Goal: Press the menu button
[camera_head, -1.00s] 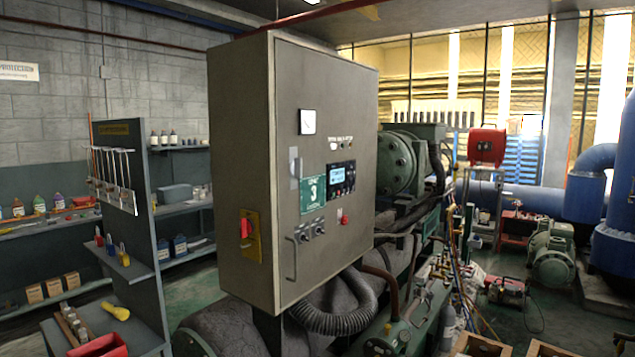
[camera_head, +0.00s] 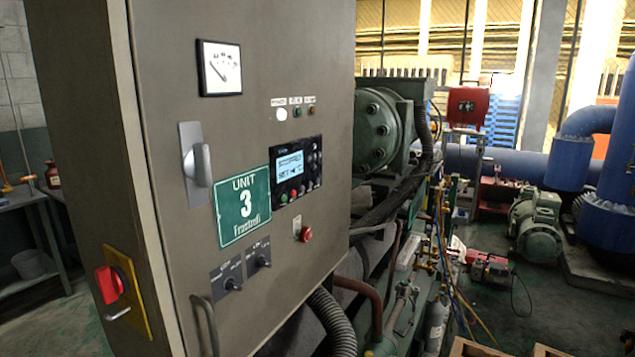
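A grey control cabinet (camera_head: 250,130) fills the left and middle of the head view, its door shut. On the door is a black controller panel (camera_head: 297,170) with a lit blue-white screen (camera_head: 290,164). Small round buttons (camera_head: 294,193) run along its lower edge, some red and green, and more sit at its right side. Their labels are too small to read, so I cannot tell which is the menu button. Neither of my grippers is in view.
Pipes, hoses and machinery crowd the right. A shelf (camera_head: 25,195) stands at far left.

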